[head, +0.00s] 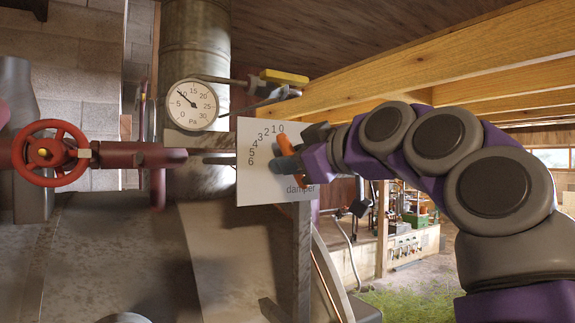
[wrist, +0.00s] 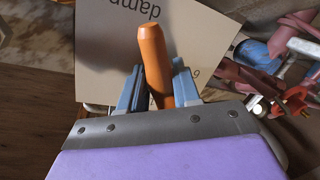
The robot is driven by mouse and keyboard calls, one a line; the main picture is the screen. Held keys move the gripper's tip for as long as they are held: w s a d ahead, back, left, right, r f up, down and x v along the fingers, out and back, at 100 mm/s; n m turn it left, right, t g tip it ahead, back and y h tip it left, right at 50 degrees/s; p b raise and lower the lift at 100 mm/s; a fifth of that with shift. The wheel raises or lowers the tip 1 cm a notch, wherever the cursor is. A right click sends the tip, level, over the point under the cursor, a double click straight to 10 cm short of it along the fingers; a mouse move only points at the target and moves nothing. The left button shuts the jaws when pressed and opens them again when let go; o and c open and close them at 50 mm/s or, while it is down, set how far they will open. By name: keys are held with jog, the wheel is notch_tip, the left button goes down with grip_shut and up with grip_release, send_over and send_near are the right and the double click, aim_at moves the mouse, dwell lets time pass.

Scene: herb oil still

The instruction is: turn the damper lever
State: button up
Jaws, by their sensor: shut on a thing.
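The damper lever has an orange handle (wrist: 152,50), which also shows in the head view (head: 286,145). It stands in front of a pale scale plate (head: 250,188) marked 0 to 6 and "damper". The plate also fills the upper part of the wrist view (wrist: 103,50). My gripper (wrist: 157,80) is shut on the orange handle, with a blue-grey finger on each side and the rounded handle end sticking out beyond them. In the head view my gripper (head: 284,162) covers part of the plate and lever, so the lever's exact scale reading cannot be told.
A round Pa gauge (head: 191,106) is left of the plate, its needle near 10. A red handwheel (head: 52,125) on a pipe is at far left. A yellow-handled valve (head: 285,76) sits just above the plate. Wooden beams (head: 440,62) run overhead; open floor lies lower right.

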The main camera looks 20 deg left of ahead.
jog(key=shift+d+r, duration=0.1)
jog(key=shift+r, duration=0.1)
jog(key=o, duration=0.7)
jog(key=shift+o, duration=1.1)
jog(key=shift+s+d, duration=0.2)
jog(key=shift+w+f, duration=0.1)
jog(key=shift+w, duration=0.05)
jog(key=shift+s+d, duration=0.25)
jog(key=shift+s, duration=0.1)
jog(key=b+v, duration=0.1)
jog(key=v, duration=1.5)
jog(key=shift+d, duration=0.3)
jog(key=shift+w, duration=0.1)
